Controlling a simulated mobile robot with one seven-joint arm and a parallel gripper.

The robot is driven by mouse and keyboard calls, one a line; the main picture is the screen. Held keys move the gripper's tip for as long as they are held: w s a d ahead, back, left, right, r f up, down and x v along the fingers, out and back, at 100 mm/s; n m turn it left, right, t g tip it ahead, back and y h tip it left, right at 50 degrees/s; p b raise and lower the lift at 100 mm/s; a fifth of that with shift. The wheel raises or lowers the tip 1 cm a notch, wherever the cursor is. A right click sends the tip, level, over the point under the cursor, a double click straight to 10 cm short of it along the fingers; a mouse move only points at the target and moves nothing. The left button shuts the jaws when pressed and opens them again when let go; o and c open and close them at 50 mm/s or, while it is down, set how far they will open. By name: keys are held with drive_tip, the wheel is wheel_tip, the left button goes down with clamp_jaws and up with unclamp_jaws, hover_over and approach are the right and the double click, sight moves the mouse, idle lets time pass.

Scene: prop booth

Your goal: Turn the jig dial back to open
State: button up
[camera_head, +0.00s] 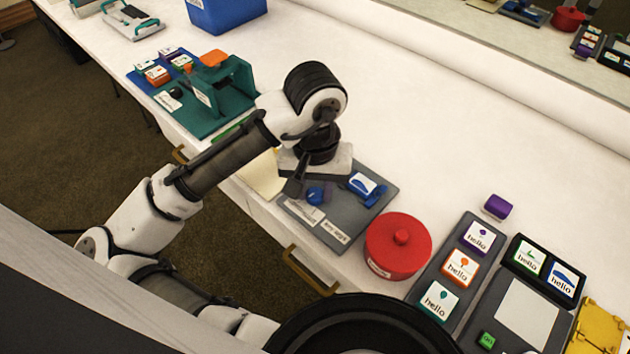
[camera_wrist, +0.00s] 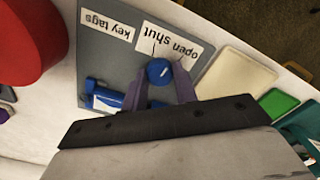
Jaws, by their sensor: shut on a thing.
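The jig is a grey board (camera_head: 372,219) on the white table, also in the wrist view (camera_wrist: 112,62). Its round blue dial (camera_wrist: 158,71) has a short white mark and sits beside the "open shut" label (camera_wrist: 168,42). The dial also shows in the head view (camera_head: 315,194). My gripper (camera_wrist: 159,78) has a finger on each side of the dial and is shut on it. A blue clamp (camera_head: 378,196) holds a white card with a blue picture on the same board. In the wrist view the clamp (camera_wrist: 92,88) is partly hidden by my gripper.
A red lidded pot (camera_head: 398,248) stands close beside the jig. A cream pad (camera_head: 262,178) lies on its other side, near a teal fixture (camera_head: 230,95). Card trays (camera_head: 448,290) and a purple block (camera_head: 497,207) are at right.

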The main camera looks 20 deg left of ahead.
drive_tip(key=m, duration=0.4)
drive_tip(key=shift+p, duration=0.4)
drive_tip(key=shift+m, duration=2.1)
drive_tip(key=o, duration=1)
drive_tip(key=shift+c, duration=0.2)
wheel_tip(320, 180, up, 14)
drive_tip(key=p, duration=0.2)
